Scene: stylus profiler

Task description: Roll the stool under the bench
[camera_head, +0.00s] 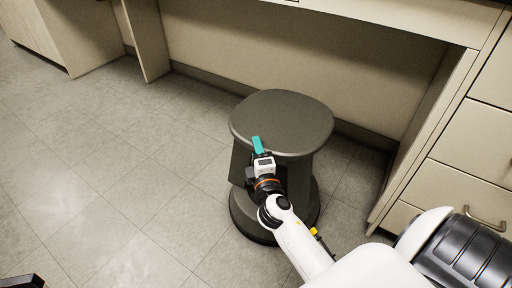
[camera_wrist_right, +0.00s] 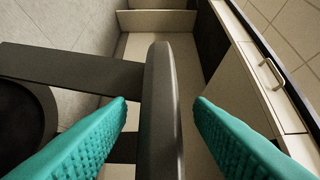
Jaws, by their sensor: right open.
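The stool (camera_head: 283,118) is dark grey-green, with a rounded seat on a pedestal and a wide round base. It stands upright on the floor at the knee space of the bench (camera_head: 420,27). I cannot tell how far it sits beneath the bench top. My right gripper (camera_head: 258,146) is at the near left edge of the seat. In the right wrist view, its open teal fingers (camera_wrist_right: 160,103) lie on either side of the stool's seat rim (camera_wrist_right: 162,70), with gaps showing on both sides. My left gripper is not seen.
A drawer cabinet (camera_head: 460,160) and side panel (camera_head: 425,140) bound the knee space on the right. Another upright panel (camera_head: 146,40) stands to the left. The back panel (camera_head: 300,62) closes the rear. The tiled floor (camera_head: 120,170) left of the stool is clear.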

